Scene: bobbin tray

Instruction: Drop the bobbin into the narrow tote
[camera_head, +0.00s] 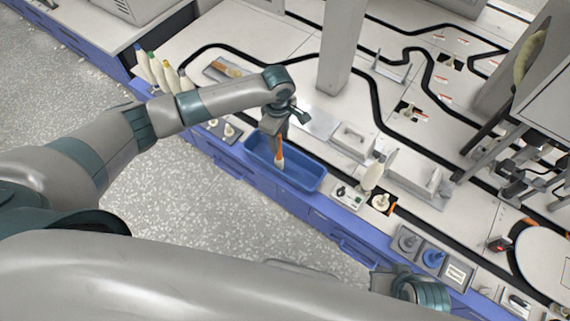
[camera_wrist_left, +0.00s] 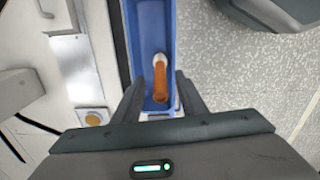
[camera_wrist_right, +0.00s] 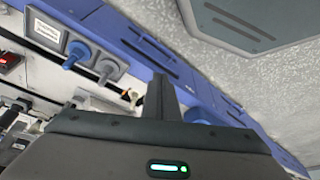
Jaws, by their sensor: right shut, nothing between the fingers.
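The narrow tote is a long blue open bin (camera_head: 311,181) at the near edge of the bench; its blue wall also shows in the left wrist view (camera_wrist_left: 171,30). My left gripper (camera_head: 279,137) is over the tote, pointing down. Its fingers are spread apart in the left wrist view. The bobbin, orange with a white end (camera_wrist_left: 160,80), shows between and below the fingers, inside the tote's outline, with gaps on both sides. Whether it touches the tote floor I cannot tell. My right gripper (camera_wrist_right: 162,92) is shut and empty, away at the bench's near edge, right of the tote.
Several bobbins with coloured tips (camera_head: 158,70) stand at the bench's left end. Grey holders with a blue bobbin (camera_head: 433,258) and a grey one (camera_head: 407,240) sit to the right. A cream bobbin (camera_head: 372,176) stands right of the tote. A grey column (camera_head: 340,45) rises behind it.

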